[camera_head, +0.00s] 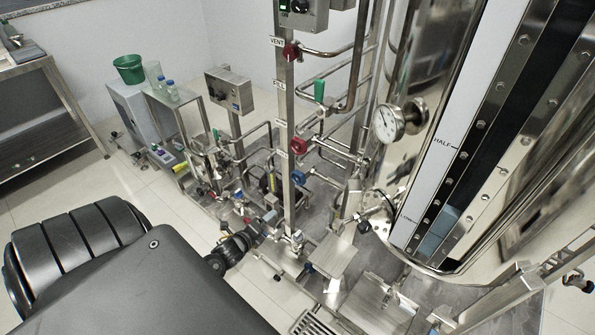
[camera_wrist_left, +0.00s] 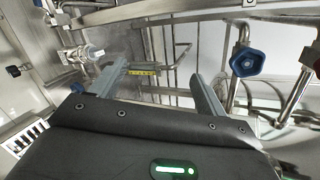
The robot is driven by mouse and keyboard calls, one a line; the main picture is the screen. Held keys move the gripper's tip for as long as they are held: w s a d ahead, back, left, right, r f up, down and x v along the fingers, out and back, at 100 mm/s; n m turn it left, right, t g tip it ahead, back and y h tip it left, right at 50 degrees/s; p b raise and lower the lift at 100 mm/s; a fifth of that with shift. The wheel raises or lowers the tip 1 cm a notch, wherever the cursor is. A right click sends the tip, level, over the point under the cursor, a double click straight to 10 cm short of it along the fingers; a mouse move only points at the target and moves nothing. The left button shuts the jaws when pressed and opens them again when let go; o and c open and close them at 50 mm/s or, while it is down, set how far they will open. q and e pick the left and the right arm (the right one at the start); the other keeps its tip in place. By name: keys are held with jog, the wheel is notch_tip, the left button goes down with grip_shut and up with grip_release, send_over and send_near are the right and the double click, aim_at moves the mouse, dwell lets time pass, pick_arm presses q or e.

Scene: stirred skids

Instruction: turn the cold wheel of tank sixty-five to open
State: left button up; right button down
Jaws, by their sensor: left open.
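A blue wheel (camera_head: 299,177), the likely cold one, sits low on the upright post beside the steel tank (camera_head: 400,165) in the head view. A red wheel (camera_head: 299,147) is just above it. In the left wrist view a blue wheel (camera_wrist_left: 247,62) stands right of my left gripper (camera_wrist_left: 158,72), apart from the fingers. The gripper is open, with nothing between its fingers. In the head view my left arm comes in from the lower left; its fingers are hard to make out. No tank number is readable. My right gripper is not in view.
Higher on the post are another red wheel (camera_head: 291,50) under a VENT label and a green handle (camera_head: 319,90). A gauge (camera_head: 388,123) sticks out from the tank. Pipes crowd the post. Another blue part (camera_wrist_left: 77,88) shows at left in the wrist view. Pale floor is clear at left.

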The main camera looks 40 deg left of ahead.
aim_at(296, 178)
pick_arm(q)
jog(key=w+d+r+m+t+h+b, duration=0.1)
jog(key=w+r+m+t, duration=0.1)
jog(key=r+m, duration=0.3)
jog(key=w+d+r+m+t+h+b, duration=0.1)
jog(key=w+r+m+t+b, duration=0.15)
jog(key=r, duration=0.45)
jog(key=w, duration=0.9)
jog(key=shift+w+p, duration=0.25)
jog(key=shift+p, duration=0.15)
jog(key=shift+w, duration=0.75)
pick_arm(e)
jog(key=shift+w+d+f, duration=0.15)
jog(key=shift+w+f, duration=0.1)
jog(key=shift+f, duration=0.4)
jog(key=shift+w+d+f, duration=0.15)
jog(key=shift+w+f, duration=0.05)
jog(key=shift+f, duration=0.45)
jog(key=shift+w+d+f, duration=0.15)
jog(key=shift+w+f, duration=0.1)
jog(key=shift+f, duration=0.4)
pick_arm(q)
jog(key=c, duration=1)
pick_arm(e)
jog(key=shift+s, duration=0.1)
